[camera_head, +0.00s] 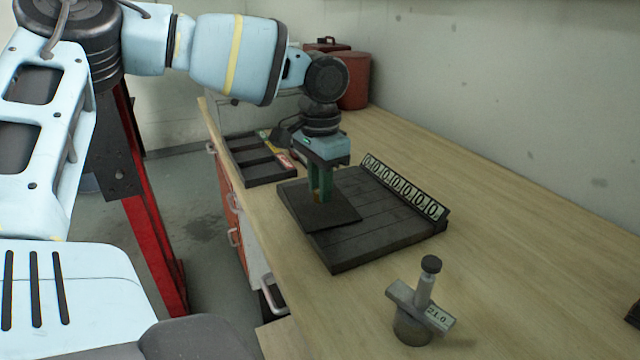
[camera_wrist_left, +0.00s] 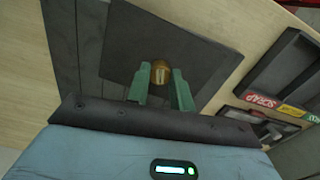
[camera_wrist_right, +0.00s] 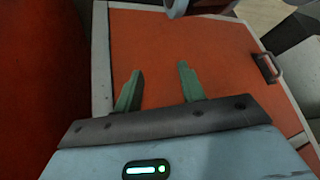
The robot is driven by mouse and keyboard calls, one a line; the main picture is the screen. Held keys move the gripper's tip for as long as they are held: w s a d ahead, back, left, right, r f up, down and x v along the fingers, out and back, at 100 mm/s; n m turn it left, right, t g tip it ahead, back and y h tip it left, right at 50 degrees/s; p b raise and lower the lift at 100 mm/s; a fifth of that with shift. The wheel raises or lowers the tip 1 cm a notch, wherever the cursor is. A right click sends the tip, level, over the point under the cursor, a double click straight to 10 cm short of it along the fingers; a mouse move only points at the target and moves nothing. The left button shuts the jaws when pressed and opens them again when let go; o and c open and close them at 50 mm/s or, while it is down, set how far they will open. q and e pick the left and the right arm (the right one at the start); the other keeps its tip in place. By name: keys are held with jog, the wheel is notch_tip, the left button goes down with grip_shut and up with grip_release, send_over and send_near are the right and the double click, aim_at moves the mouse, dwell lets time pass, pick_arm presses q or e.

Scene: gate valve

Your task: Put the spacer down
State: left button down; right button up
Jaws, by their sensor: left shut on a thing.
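My left gripper (camera_head: 320,192) points down over a dark square pad (camera_head: 340,217) on the slotted dark tray. In the left wrist view its green fingers (camera_wrist_left: 159,82) are shut on a small brass-coloured round spacer (camera_wrist_left: 160,71). The spacer is low over the pad; I cannot tell whether it touches it. It is mostly hidden by the fingers in the head view. My right gripper (camera_wrist_right: 160,80) shows only in its own wrist view, open and empty in front of an orange cabinet door (camera_wrist_right: 190,50).
The slotted tray (camera_head: 385,240) has a row of number labels (camera_head: 403,187) along its far edge. A compartment tray (camera_head: 262,180) with coloured labels, one reading SCRAP, lies behind. A gauge stand (camera_head: 413,328) marked 21.0 stands at front right. The bench's right side is mostly clear.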

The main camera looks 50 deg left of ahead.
pick_arm(q)
jog(key=shift+f, duration=0.15)
jog(key=c, duration=1.6)
grip_release()
jog(key=o, duration=0.4)
jog(key=shift+c, duration=0.2)
notch_tip(320, 180, up, 12)
jog(key=p, duration=0.1)
jog(key=shift+s, duration=0.1)
